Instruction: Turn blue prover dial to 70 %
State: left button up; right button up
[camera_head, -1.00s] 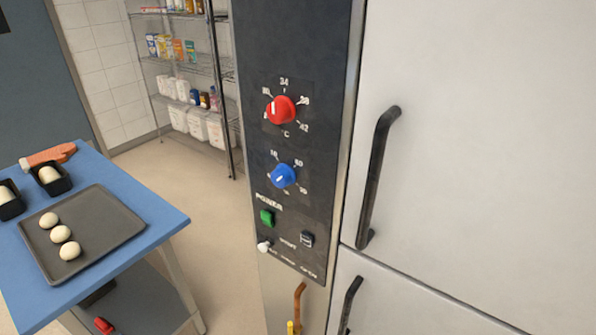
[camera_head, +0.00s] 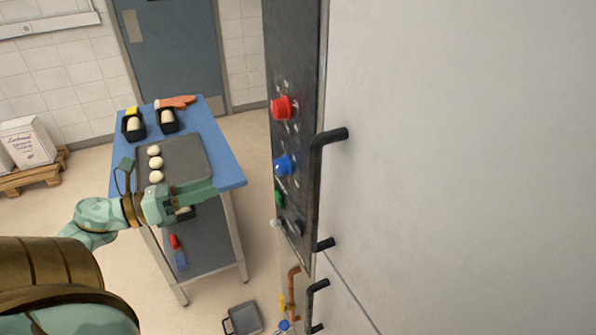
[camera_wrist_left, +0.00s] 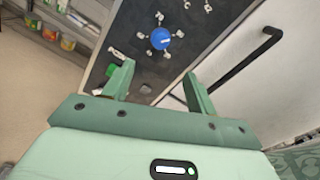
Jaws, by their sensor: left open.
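The blue prover dial (camera_head: 284,165) is on the dark control panel (camera_head: 291,60), below the red dial (camera_head: 283,108). I see it nearly edge-on in the head view. In the left wrist view the blue dial (camera_wrist_left: 160,39) lies beyond the fingertips, with white marks around it. A white pointer line shows on it, but its value cannot be read. My left gripper (camera_head: 204,194) is open and empty, left of the panel and apart from the dial. Its two fingers (camera_wrist_left: 158,76) show spread in the left wrist view. My right gripper is not in view.
A green button (camera_head: 279,199) and a white knob (camera_head: 276,223) sit below the dial. A black door handle (camera_head: 316,185) stands out right of the panel. A blue table (camera_head: 228,168) with a dough tray (camera_head: 192,150) stands behind my left arm.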

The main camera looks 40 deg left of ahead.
pick_arm(q)
jog(key=m+p, duration=0.1)
jog(key=p, duration=0.3)
send_near(276, 168)
jog(key=x, duration=0.9)
jog(key=shift+w+d, duration=0.1)
jog(key=shift+w, duration=0.05)
jog(key=shift+f, duration=0.1)
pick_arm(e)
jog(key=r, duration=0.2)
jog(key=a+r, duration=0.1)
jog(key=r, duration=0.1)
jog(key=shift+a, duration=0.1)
pick_arm(q)
jog(key=c, duration=1)
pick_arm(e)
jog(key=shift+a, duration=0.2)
